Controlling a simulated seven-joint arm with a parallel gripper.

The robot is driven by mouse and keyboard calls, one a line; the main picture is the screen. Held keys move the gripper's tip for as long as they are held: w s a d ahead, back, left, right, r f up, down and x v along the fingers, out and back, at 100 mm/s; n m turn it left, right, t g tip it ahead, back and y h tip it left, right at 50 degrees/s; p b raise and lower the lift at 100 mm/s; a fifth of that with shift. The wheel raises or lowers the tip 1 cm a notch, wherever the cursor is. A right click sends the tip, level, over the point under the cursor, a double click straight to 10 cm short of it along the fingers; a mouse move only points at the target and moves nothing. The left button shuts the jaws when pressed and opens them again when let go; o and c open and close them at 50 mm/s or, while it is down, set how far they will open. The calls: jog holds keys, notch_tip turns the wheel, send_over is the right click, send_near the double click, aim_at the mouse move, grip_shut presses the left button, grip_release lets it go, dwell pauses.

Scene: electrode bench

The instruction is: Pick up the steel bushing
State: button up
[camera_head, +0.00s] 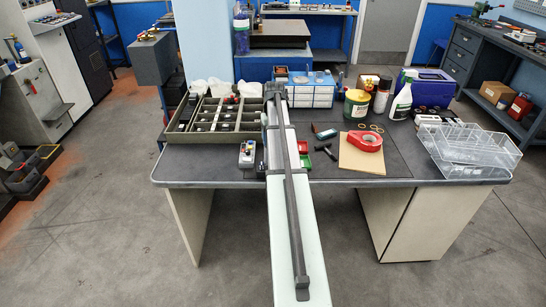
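I cannot make out a steel bushing for certain at this size. A dark compartment tray (212,137) stands at the left of the bench and holds several small light and metallic pieces, too small to name. My gripper's fingers do not show.
Clear plastic bins (472,150) stand at the right edge. A yellow-green can (357,103), a white spray bottle (402,100) and a blue drawer box (311,92) line the back.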

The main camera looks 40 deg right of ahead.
jog(key=shift+a+f, duration=0.25)
jog(key=shift+f, duration=0.95)
jog(key=shift+a+f, duration=0.25)
jog(key=shift+f, duration=1.55)
jog(key=c, duration=1.2)
